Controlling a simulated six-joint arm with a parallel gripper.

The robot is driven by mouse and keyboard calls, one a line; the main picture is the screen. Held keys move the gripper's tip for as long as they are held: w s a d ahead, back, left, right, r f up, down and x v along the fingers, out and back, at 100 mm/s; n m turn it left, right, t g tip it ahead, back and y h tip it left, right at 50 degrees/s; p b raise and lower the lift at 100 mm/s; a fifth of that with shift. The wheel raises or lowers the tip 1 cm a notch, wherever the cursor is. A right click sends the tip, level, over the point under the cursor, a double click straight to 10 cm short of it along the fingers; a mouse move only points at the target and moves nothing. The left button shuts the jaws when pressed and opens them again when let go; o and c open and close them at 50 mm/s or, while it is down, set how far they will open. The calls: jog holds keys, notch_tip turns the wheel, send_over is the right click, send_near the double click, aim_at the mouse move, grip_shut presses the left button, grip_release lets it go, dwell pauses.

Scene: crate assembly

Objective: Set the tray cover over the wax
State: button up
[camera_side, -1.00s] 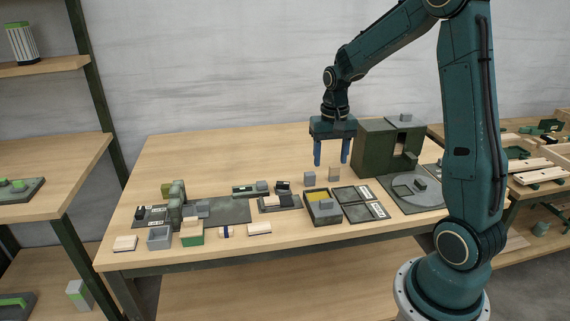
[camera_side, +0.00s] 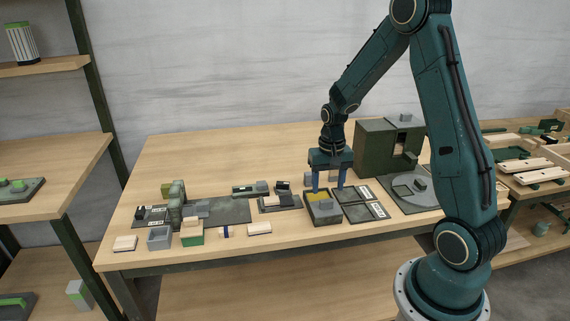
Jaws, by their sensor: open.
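A dark tray (camera_side: 322,220) stands near the front edge of the table, right of the middle. Yellow wax (camera_side: 317,196) shows in its back part. A grey block-like piece (camera_side: 325,206) sits at the front part of the tray; I take it for the cover or its grip, but it is too small to be sure. My gripper (camera_side: 328,188) points straight down with its two blue fingers apart. It is low, over the back edge of the tray, and nothing shows between the fingers. I cannot tell whether the fingertips touch anything.
Flat dark frames (camera_side: 364,202) lie just right of the tray. A tall dark green cabinet (camera_side: 374,152) and a round grey plate (camera_side: 409,186) stand farther right. A dark holder with small parts (camera_side: 279,203) is to the left. The back left of the table is clear.

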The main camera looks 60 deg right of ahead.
aim_at(326, 200)
jog(key=shift+f, duration=2.5)
